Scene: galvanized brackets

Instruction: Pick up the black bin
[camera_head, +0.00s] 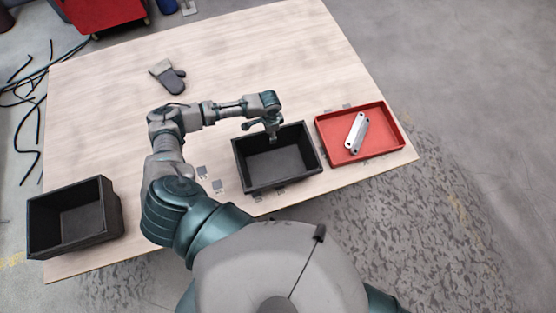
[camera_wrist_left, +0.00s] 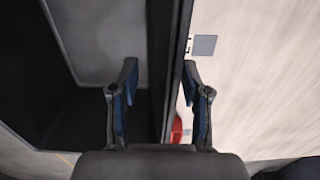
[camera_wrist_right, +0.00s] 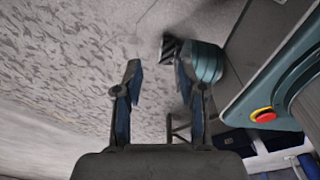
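A black bin (camera_head: 275,165), empty and open at the top, stands near the front edge of the table, left of the red tray. My left gripper (camera_head: 271,134) is at its back rim. In the left wrist view my left gripper (camera_wrist_left: 159,75) is open, with the bin's wall (camera_wrist_left: 168,60) running between the fingers; I cannot tell whether they touch it. A second, empty black bin (camera_head: 112,212) stands at the table's left front corner. My right gripper (camera_wrist_right: 157,75) is open and empty over the floor in the right wrist view, and out of the head view.
A red tray (camera_head: 392,112) holds a silver bracket (camera_head: 357,133) right of the middle bin. A grey glove (camera_head: 170,77) lies farther back on the wooden table (camera_head: 300,50). Much of the table's back is clear. Cables (camera_head: 38,130) lie on the floor at left.

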